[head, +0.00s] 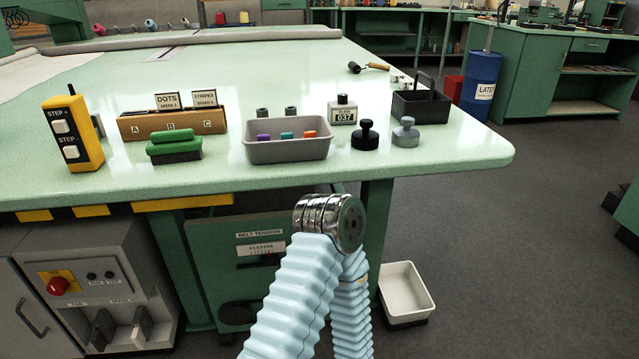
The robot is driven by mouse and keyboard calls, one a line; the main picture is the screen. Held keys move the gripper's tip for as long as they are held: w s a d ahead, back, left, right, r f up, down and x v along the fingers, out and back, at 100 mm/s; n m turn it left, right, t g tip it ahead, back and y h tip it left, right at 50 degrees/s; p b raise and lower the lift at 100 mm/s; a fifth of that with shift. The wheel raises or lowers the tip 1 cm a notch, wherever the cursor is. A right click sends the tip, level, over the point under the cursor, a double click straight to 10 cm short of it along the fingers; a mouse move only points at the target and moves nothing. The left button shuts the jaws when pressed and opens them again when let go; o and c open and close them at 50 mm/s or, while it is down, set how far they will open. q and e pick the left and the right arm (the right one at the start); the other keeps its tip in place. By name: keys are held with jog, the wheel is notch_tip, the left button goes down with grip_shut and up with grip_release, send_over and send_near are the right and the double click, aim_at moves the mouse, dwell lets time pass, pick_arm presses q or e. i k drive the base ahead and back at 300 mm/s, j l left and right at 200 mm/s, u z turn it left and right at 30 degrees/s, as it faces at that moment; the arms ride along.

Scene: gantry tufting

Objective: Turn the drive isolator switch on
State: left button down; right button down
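A red rotary knob on a yellow plate (58,286) sits on the grey control box at the lower left, below the table edge. It looks like the drive isolator switch, but its label and its position mark are too small to read. Neither gripper is in view. One of my arms, in a light blue ribbed sleeve with a chrome joint, rises from the bottom centre, to the right of the box and apart from it.
The green table (420,165) overhangs the grey box (120,275). Two dark pedals or levers (142,325) stick out low on the box. A yellow pendant (73,133) stands on the table above. A belt tension panel (215,255) is right of the box; a white bin (405,291) is on the floor.

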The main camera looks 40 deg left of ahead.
aim_at(57, 286)
jog(key=u, duration=3)
